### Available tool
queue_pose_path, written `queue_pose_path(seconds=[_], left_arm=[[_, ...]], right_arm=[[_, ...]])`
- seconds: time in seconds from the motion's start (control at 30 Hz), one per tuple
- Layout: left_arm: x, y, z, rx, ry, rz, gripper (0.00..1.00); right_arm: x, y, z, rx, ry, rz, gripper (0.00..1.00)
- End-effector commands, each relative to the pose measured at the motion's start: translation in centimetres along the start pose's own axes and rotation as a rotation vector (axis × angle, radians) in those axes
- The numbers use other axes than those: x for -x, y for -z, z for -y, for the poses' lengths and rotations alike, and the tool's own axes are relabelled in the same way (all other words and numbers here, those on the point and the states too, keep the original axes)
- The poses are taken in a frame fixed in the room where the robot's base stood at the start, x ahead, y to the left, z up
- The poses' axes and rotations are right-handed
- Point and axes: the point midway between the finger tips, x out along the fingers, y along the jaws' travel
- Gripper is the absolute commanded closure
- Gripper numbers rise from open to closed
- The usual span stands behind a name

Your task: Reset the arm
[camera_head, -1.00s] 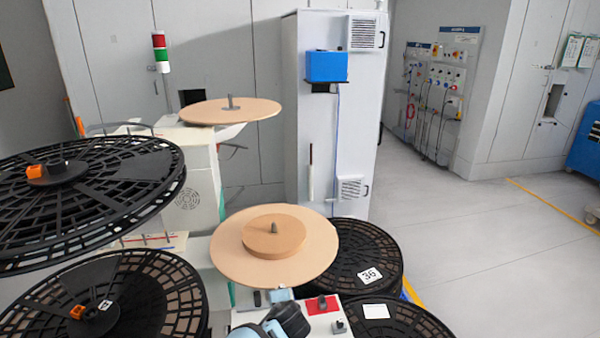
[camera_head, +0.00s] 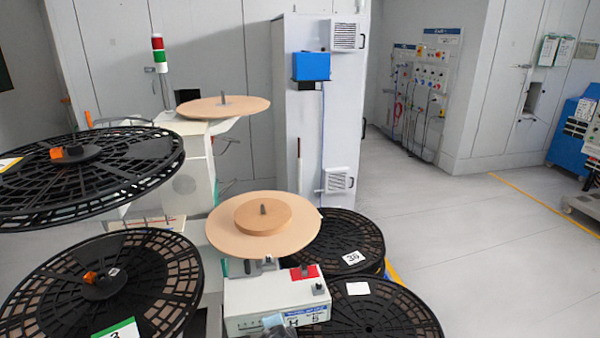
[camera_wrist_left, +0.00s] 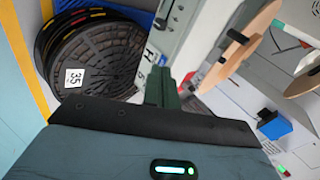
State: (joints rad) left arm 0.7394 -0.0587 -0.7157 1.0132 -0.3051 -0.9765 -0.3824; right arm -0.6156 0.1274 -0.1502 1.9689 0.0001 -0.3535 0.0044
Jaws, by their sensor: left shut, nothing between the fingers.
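My left gripper (camera_wrist_left: 163,90) shows in the left wrist view as dark fingers held together, with nothing between them. Its blue-grey housing with a lit green strip fills the bottom of that view. In the head view, only a small blue-grey and dark part of my arm shows at the bottom edge, in front of the white control box (camera_head: 276,300). It looks clear of the box, but the gap cannot be judged. My right gripper is in neither view.
A tan disc (camera_head: 225,234) sits behind the control box, and another tan disc (camera_head: 240,106) stands farther back. Black reels (camera_head: 75,180) are at left; a stack of black reels (camera_head: 345,238) is at right. The floor (camera_head: 470,230) at right is clear.

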Motion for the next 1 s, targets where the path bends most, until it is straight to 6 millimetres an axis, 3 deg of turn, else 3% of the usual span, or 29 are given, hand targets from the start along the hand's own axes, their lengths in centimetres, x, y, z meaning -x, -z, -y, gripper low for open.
queue_pose_path(seconds=[0.27, 0.5, 0.8, 1.0], left_arm=[[1.0, -2.7, -9.8, 0.232, -0.134, -0.110, 1.00], [4.3, -7.5, -18.1, 0.525, -0.227, -0.181, 1.00], [10.8, -15.7, -24.7, 0.864, -0.250, -0.202, 1.00], [16.0, -21.4, -26.7, 1.040, -0.219, -0.197, 1.00]], right_arm=[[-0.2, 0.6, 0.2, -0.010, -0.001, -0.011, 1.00], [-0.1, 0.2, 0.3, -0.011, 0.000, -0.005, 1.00], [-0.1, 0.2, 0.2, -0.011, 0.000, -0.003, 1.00], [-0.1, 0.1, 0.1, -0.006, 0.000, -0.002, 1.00]])
